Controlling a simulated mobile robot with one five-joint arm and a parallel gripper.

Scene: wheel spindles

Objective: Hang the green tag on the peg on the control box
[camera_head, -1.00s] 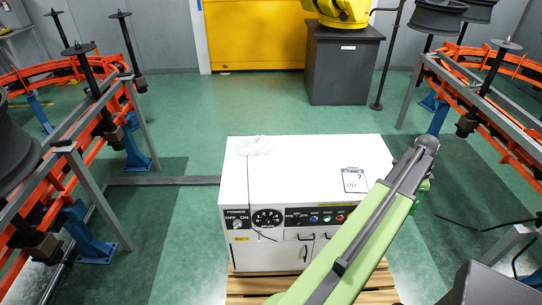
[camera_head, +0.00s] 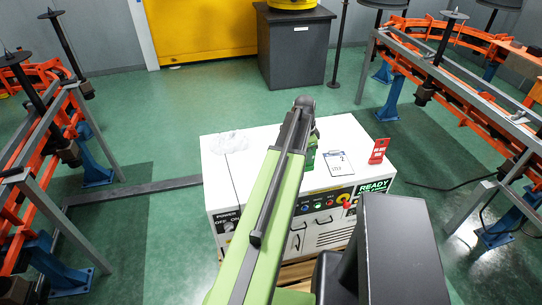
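The white control box (camera_head: 270,165) stands in the middle, with knobs, lights and handles on its front. My green arm reaches up over the box.
A red stand-like piece (camera_head: 379,151) and a clipboard (camera_head: 340,163) are on the box top, with clear plastic (camera_head: 230,142) at the left. Orange and grey racks with spindles stand at both sides. A dark cabinet (camera_head: 296,50) is behind; green floor lies free between.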

